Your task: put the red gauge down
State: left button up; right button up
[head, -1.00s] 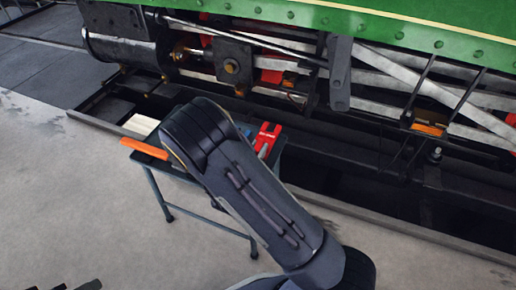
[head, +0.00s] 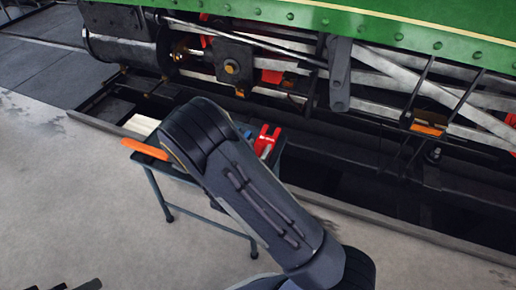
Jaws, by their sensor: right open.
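The red gauge (head: 266,141) is a red, slotted piece with a small white label. It is at the right end of a small dark table (head: 160,168), beside my arm. My right arm (head: 240,185) reaches over the table from the lower right and covers much of its top. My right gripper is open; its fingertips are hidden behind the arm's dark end. No gripper finger shows on the visible part of the gauge. My left gripper is not in view.
An orange bar (head: 145,149) sticks out over the table's left edge. A small blue item (head: 246,132) is beside the gauge. Clear concrete floor (head: 80,200) lies at the left.

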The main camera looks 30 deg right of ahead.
jog(key=p+v, duration=0.2)
jog(key=v, duration=0.9)
jog(key=shift+p, duration=0.3)
jog(key=shift+s, duration=0.25)
jog(key=s+d+r+m+g+y, duration=0.2)
jog(key=s+d+m+g+y, duration=0.15)
jog(key=s+m+g, duration=0.35)
jog(key=s+d+r+m+g+y, duration=0.2)
jog(key=s+d+r+m+g, duration=0.15)
jog(key=s+m+g, duration=0.35)
jog(key=s+a+r+m+t+y, duration=0.2)
jog(key=r+m+t+y, duration=0.2)
jog(key=m, duration=0.3)
jog(key=s+a+r+m+t+y, duration=0.2)
jog(key=a+r+m+t+y, duration=0.1)
jog(key=r+m+y, duration=0.3)
jog(key=shift+s+m+t+y, duration=0.35)
jog(key=shift+t+y, duration=0.2)
jog(key=shift+t, duration=0.35)
jog(key=shift+r, duration=0.1)
notch_tip(320, 180, up, 31)
jog(key=p, duration=3)
jog(key=shift+p, duration=0.3)
